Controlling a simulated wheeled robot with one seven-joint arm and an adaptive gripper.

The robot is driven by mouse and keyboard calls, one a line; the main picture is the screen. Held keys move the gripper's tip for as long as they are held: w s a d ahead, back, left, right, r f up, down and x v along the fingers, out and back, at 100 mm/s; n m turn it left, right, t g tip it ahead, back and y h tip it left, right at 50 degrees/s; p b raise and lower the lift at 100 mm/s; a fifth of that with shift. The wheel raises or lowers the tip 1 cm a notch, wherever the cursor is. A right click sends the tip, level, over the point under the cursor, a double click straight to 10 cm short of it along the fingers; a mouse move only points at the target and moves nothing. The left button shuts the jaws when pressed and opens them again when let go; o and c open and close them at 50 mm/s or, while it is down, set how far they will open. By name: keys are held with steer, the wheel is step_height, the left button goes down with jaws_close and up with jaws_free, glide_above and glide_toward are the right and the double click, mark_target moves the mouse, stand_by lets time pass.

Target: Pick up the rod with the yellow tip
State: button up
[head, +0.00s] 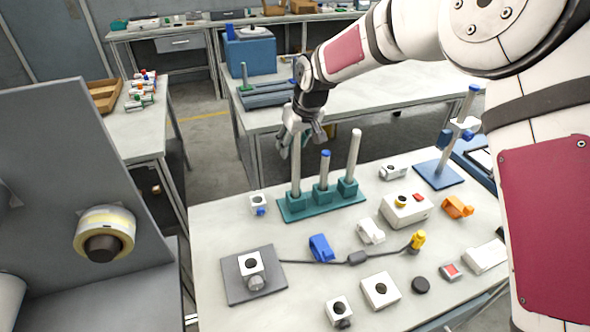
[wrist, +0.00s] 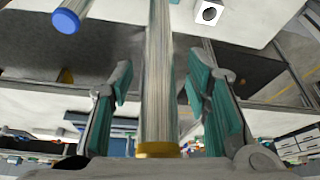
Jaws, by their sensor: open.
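The rod with the yellow tip (wrist: 158,75) stands between my gripper's open fingers in the wrist view, its yellow end (wrist: 158,149) near the palm. Neither finger visibly touches it. In the head view it is the left rod (head: 296,172) in the teal rack (head: 293,209), upright, its top hidden by my gripper (head: 301,138). A shorter rod with a blue tip (head: 325,166) stands in the middle, and a taller pale rod (head: 353,155) at the right. The blue tip also shows at the wrist view's upper left (wrist: 66,20).
The white table (head: 215,235) holds a grey plate with a white block (head: 251,263), a blue clip (head: 321,248), a white box with buttons (head: 405,209) and a blue stand (head: 440,174). A grey panel (head: 75,190) rises at the left.

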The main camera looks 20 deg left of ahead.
steer(key=shift+w+a+f, duration=0.15)
steer(key=shift+w+f, duration=0.05)
steer(key=shift+f, duration=0.35)
jaws_close()
